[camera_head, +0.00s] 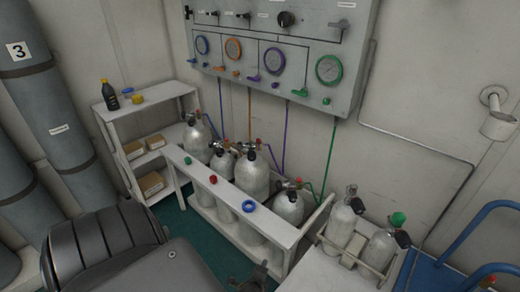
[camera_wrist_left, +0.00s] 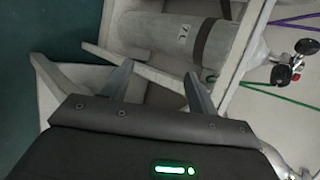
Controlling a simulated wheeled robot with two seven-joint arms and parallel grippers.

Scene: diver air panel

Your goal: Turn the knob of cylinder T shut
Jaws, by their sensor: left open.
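Several silver cylinders stand in a white rack (camera_head: 228,215). The rightmost one in it (camera_head: 289,207) has a red knob (camera_head: 298,181) at its valve. I cannot read which cylinder is T in the head view. In the left wrist view a silver cylinder (camera_wrist_left: 187,40) with a dark strap and a small, unclear label lies sideways in the picture. Its valve has a black knob (camera_wrist_left: 307,46) and a red knob (camera_wrist_left: 296,77). My left gripper (camera_wrist_left: 158,88) is open and empty, low in front of the rack and apart from the valve. My right gripper is not seen.
The gauge panel (camera_head: 350,25) hangs on the wall above, with coloured hoses running down. Two more cylinders (camera_head: 342,225) (camera_head: 380,248) stand at right in a crate. Coloured rings, including a blue one (camera_head: 249,206), lie on the rack's front rail. A shelf (camera_head: 150,100) stands left.

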